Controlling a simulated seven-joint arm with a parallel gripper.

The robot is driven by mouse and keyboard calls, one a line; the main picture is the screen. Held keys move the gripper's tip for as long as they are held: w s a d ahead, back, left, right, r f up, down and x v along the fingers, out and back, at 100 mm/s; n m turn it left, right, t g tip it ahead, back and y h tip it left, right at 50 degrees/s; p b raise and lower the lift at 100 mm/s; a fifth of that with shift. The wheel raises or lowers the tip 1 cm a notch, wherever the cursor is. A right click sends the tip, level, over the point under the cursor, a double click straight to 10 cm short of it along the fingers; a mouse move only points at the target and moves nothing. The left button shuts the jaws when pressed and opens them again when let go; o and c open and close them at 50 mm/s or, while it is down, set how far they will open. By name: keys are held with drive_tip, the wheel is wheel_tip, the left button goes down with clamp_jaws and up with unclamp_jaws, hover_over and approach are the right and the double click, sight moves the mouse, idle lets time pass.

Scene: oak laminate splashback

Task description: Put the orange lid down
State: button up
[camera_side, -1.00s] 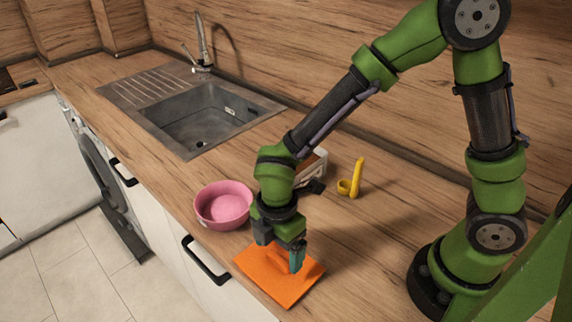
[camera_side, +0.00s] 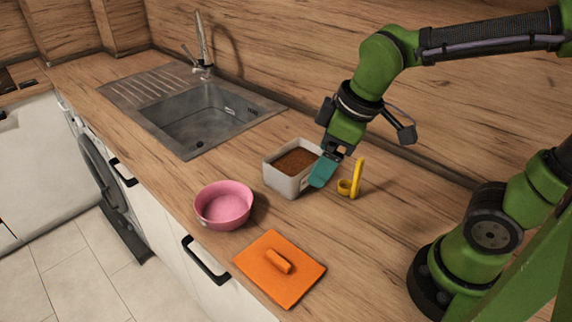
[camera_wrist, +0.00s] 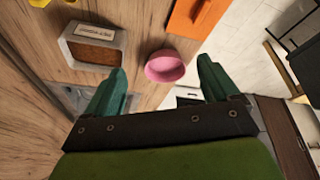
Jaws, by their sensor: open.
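The orange lid (camera_side: 280,268) lies flat on the counter near its front edge, its bar handle (camera_side: 279,261) facing up. In the wrist view the lid (camera_wrist: 190,18) shows at the top, partly cut off. My gripper (camera_side: 322,172) is raised well away from the lid, beside the container in the side view. In the wrist view its two teal fingers (camera_wrist: 160,90) are wide apart with nothing between them in their grip. A light grey open container (camera_side: 285,182) filled with brown stuff stands behind the lid; it also shows in the wrist view (camera_wrist: 68,50).
A pink bowl (camera_side: 223,206) stands left of the lid, near the counter's front edge. A yellow scoop (camera_side: 356,180) stands right of the container. A sink (camera_side: 200,115) is set into the counter further left. The counter right of the lid is clear.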

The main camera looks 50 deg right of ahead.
drive_tip(key=s+d+r+m+t, duration=0.3)
drive_tip(key=d+m, duration=0.2)
drive_tip(key=m, duration=0.4)
drive_tip(key=shift+s+d+y, duration=0.2)
drive_tip(key=shift+s+y, duration=0.05)
drive_tip(key=shift+y, duration=0.15)
